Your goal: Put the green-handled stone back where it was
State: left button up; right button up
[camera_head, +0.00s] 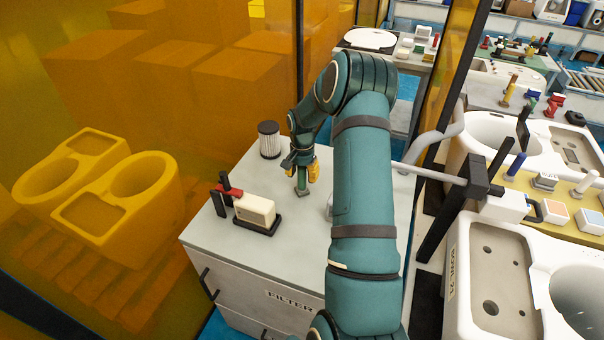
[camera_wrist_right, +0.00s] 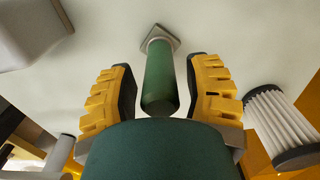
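The green-handled stone (camera_head: 302,181) stands on the grey top of the filter cabinet, just below my right gripper in the head view. In the right wrist view, its dark green handle (camera_wrist_right: 160,82) points toward my palm, and its grey, flat base (camera_wrist_right: 160,33) is at the far end. My right gripper (camera_wrist_right: 160,70) is open, its yellow-padded fingers on either side of the handle with a visible gap on both sides. In the head view, my right gripper (camera_head: 302,165) partly hides the stone. My left gripper is not in view.
A pleated filter (camera_head: 268,140) stands behind the gripper on the cabinet top (camera_head: 305,235). A cream block (camera_head: 255,209) on a black base and a red-handled item (camera_head: 227,186) sit at the front left.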

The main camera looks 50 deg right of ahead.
notch_tip(320, 180, up, 12)
jog(key=shift+d+r+p, duration=0.1)
jog(key=shift+r+p, duration=0.05)
jog(key=shift+p, duration=0.35)
dwell(0.6)
